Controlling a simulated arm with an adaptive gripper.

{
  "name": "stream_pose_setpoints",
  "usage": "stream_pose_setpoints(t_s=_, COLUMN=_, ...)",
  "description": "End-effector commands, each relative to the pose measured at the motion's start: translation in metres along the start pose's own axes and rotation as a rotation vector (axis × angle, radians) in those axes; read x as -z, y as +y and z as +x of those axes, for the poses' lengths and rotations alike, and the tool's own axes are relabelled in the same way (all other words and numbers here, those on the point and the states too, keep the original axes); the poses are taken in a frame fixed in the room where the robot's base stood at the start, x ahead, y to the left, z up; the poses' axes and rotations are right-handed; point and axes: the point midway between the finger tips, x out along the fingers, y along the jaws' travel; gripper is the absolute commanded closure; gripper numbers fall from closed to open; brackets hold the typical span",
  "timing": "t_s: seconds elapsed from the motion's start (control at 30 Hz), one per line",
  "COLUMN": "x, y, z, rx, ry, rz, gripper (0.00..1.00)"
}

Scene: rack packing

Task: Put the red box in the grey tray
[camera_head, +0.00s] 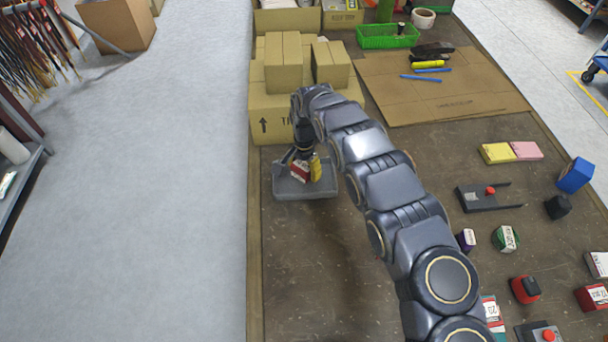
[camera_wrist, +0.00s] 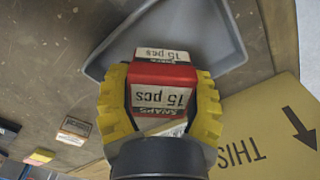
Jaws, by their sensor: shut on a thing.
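The red box (camera_head: 299,172) has white labels reading "15 pcs" and shows large in the wrist view (camera_wrist: 162,74). My gripper (camera_head: 307,168) is shut on it, with a yellow finger on each side of the box in the wrist view (camera_wrist: 160,92). The grey tray (camera_head: 307,193) lies on the table's left side, in front of the cardboard boxes; its rim also shows in the wrist view (camera_wrist: 98,67). The box is over the tray's inside. I cannot tell whether it touches the tray floor, which is partly hidden by the gripper and box.
Cardboard boxes (camera_head: 284,63) are stacked just behind the tray. A green basket (camera_head: 388,37) and a flat cardboard sheet (camera_head: 440,95) lie at the back. Several small boxes and tools, including another red box (camera_head: 590,298), lie at the right. The table in front of the tray is clear.

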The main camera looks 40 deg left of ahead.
Motion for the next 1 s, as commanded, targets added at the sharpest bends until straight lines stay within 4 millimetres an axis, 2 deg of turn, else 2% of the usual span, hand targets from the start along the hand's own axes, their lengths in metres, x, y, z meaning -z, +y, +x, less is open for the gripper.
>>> stream_pose_setpoints(t_s=0.3, x=0.002, y=-0.002, z=0.036, rx=-0.002, ry=-0.003, rz=0.002, gripper=0.78)
stream_pose_setpoints(t_s=0.63, x=0.002, y=-0.002, z=0.038, rx=0.0, ry=-0.001, rz=0.002, gripper=0.78)
stream_pose_setpoints(t_s=0.67, x=0.002, y=-0.002, z=0.038, rx=0.0, ry=-0.001, rz=0.002, gripper=0.41)
stream_pose_setpoints(t_s=0.7, x=0.003, y=-0.002, z=0.038, rx=0.0, ry=0.0, rz=0.002, gripper=0.3)
stream_pose_setpoints(t_s=1.0, x=0.003, y=-0.003, z=0.037, rx=0.0, ry=0.0, rz=0.002, gripper=0.3)
